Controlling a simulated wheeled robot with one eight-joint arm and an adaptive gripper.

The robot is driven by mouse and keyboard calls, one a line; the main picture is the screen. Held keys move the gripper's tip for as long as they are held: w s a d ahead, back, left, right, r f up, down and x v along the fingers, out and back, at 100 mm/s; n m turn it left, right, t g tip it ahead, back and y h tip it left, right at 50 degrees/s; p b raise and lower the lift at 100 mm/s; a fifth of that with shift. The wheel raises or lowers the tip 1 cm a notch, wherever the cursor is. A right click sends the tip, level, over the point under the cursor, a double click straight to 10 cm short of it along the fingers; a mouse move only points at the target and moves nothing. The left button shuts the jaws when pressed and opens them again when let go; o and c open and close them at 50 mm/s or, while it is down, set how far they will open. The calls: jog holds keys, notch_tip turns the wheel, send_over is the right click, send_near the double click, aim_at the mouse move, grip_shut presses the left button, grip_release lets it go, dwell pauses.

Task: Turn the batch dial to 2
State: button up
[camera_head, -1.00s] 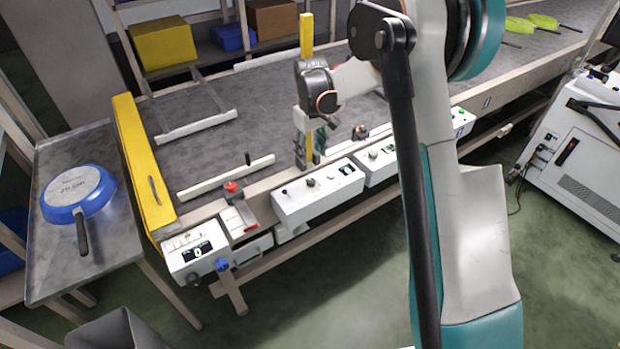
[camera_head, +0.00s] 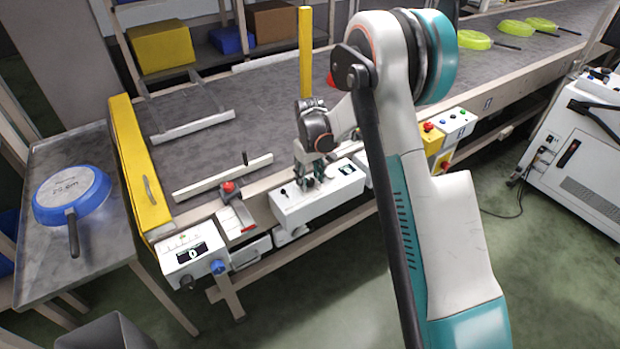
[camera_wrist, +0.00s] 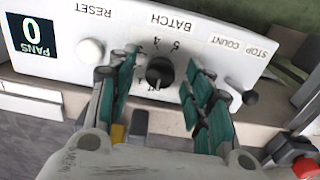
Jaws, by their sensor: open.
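The batch dial (camera_wrist: 160,73) is a small dark round knob under the word BATCH on a white counter box (camera_wrist: 215,42). Numbers ring it; 4 and 5 are readable, but I cannot tell which one its pointer marks. My gripper (camera_wrist: 158,76) is open, with its green-padded fingers on either side of the dial. I cannot tell whether they touch it. In the head view my gripper (camera_head: 311,180) is pointed down over the white counter box (camera_head: 290,212), hiding the dial there.
The same panel has a PANS display (camera_wrist: 32,38) reading 0, a white RESET button (camera_wrist: 91,50) and a black STOP COUNT lever (camera_wrist: 250,97). A red button (camera_wrist: 304,167) is at the lower right. A yellow post (camera_head: 306,60) stands behind my gripper. A blue pan (camera_head: 72,195) lies on the left table.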

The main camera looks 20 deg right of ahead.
jog(key=c, duration=1.1)
jog(key=m, duration=0.3)
jog(key=shift+m, duration=0.4)
jog(key=m, duration=0.4)
jog(key=shift+m, duration=0.3)
jog(key=m, duration=0.3)
jog(key=shift+m, duration=0.3)
jog(key=shift+m+b, duration=0.3)
jog(key=shift+m, duration=1.5)
